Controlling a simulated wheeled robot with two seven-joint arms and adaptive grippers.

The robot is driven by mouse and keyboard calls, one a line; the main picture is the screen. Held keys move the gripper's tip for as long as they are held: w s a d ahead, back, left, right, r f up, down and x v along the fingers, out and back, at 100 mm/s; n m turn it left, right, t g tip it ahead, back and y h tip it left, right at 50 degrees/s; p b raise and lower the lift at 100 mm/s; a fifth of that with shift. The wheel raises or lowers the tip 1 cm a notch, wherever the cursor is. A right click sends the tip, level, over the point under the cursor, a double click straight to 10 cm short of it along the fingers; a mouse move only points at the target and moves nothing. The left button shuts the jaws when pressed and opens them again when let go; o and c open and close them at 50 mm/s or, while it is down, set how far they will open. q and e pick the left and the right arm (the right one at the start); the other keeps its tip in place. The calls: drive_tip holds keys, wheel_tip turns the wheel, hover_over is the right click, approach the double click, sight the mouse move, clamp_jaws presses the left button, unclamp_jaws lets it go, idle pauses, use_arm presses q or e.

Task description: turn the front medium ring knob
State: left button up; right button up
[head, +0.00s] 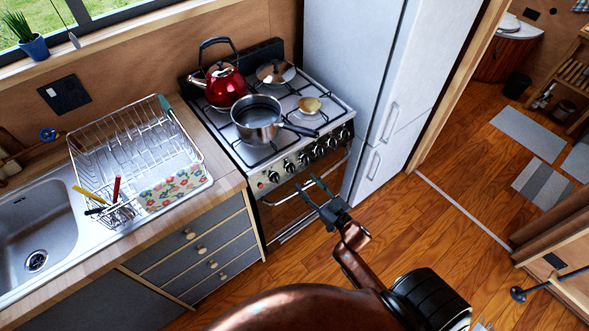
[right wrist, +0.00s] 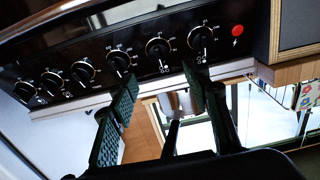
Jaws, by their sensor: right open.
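The stove (head: 335,95) has a black front panel with a row of several knobs (head: 304,159). The right wrist view shows these knobs (right wrist: 160,50) close up, with white markings; I cannot tell which one is for the front medium ring. My right gripper (head: 312,186) is open and empty in front of the panel. In the right wrist view its two green-grey fingers (right wrist: 160,80) are spread apart, reaching toward the panel, with one knob showing above the gap between them. No contact with a knob is visible. My left gripper is not in view.
A steel saucepan (head: 257,119) and red kettle (head: 224,84) stand on the hob, the pan's handle pointing right. A red button (right wrist: 237,30) sits at the panel's end. Drawers (head: 190,255) lie left, a tall white fridge (head: 362,70) right. Wooden floor is clear ahead.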

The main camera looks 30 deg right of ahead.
sight(293, 169)
drive_tip(key=w, duration=0.5)
drive_tip(key=w+b, duration=0.1)
drive_tip(key=w, duration=0.1)
drive_tip(key=shift+w+a, duration=0.3)
drive_tip(key=shift+w, duration=0.1)
drive_tip(key=c, duration=1.1)
